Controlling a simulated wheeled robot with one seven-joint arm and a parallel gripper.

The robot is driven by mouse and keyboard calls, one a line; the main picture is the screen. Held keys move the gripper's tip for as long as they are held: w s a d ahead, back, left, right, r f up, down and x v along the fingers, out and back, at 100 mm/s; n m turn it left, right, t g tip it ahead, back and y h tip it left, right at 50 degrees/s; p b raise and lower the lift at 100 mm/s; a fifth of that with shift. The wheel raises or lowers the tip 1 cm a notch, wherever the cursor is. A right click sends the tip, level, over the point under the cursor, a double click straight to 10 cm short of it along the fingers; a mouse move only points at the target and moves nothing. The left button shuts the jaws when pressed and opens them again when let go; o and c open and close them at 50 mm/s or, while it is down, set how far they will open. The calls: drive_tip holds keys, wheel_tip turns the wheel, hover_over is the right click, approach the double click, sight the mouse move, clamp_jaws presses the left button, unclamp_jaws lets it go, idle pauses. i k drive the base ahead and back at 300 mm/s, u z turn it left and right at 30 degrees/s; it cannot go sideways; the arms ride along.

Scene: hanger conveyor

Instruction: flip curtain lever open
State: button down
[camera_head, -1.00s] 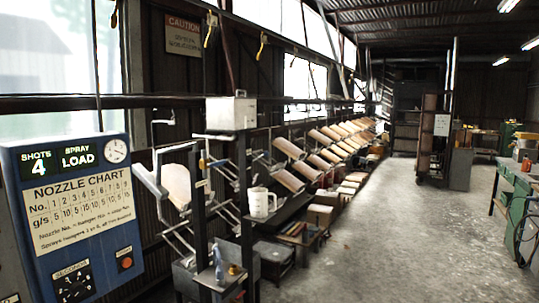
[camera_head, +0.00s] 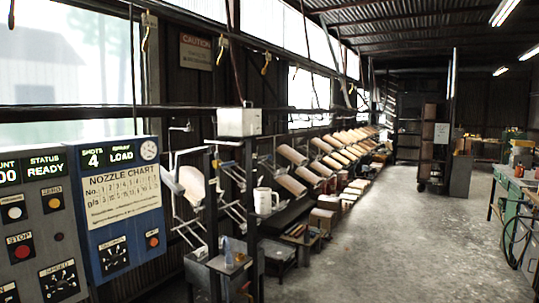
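I cannot clearly pick out a curtain lever. The hanger conveyor (camera_head: 297,184) runs back along the left wall with several pale slanted boards. My gripper is not in view.
A blue nozzle chart panel (camera_head: 122,200) and a grey control panel (camera_head: 40,225) stand at the near left. A white box (camera_head: 239,122) and a white mug (camera_head: 264,200) are by the conveyor. A green bench (camera_head: 517,205) stands right. The concrete floor (camera_head: 390,240) between is clear.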

sight(270, 157)
drive_tip(key=z, duration=0.45)
drive_tip(key=i, duration=0.95)
drive_tip(key=z, duration=0.45)
drive_tip(key=i, duration=1.4)
drive_tip(key=u, duration=0.6)
drive_tip(key=i, duration=0.7)
drive_tip(key=u, duration=1.4)
drive_tip(key=i, duration=0.65)
drive_tip(key=u, duration=0.65)
